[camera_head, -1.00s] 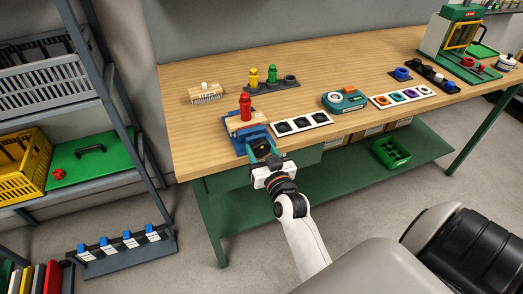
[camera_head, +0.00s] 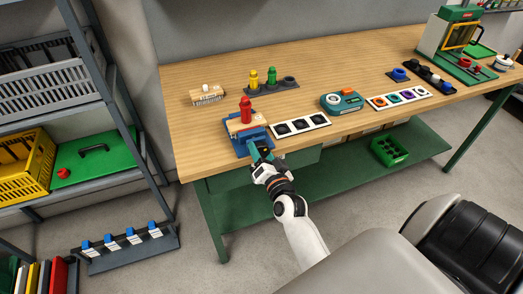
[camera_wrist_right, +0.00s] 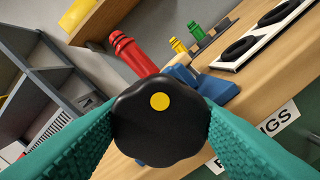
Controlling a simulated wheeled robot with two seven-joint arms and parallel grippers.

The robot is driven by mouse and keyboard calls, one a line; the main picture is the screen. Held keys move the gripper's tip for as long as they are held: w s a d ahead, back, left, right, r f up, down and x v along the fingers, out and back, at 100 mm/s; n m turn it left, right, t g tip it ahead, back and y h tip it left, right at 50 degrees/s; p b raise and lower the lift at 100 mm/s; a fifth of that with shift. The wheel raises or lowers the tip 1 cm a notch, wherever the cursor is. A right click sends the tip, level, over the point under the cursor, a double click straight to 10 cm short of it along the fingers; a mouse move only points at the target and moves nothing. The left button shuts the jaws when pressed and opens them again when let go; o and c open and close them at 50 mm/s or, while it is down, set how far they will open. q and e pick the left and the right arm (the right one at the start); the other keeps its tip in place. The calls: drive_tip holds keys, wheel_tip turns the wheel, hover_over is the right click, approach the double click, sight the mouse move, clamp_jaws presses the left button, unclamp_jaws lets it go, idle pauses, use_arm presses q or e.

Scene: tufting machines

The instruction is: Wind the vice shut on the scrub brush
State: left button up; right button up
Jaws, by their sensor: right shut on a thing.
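The blue vice (camera_head: 251,137) sits at the front left edge of the wooden bench. A pale wooden block (camera_head: 238,123), seemingly the scrub brush, lies in its jaws, its bristles not visible. A red peg-shaped piece (camera_head: 246,110) stands upright at the block. My right gripper (camera_head: 261,152) is at the vice's front. In the right wrist view its teal fingers (camera_wrist_right: 160,110) are shut on the vice's round black knob (camera_wrist_right: 145,125), which has a yellow dot. The knob hides much of the vice there. My left gripper is not in view.
A second wooden brush-like block (camera_head: 207,95) lies behind the vice. A grey holder (camera_head: 275,86) with yellow and green pegs stands at the back. A white strip with black rings (camera_head: 300,125) lies just right of the vice. A shelf rack (camera_head: 50,78) stands left.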

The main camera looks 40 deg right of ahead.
drive_tip(key=shift+m, duration=0.6)
drive_tip(key=o, duration=1)
drive_tip(key=shift+c, duration=0.2)
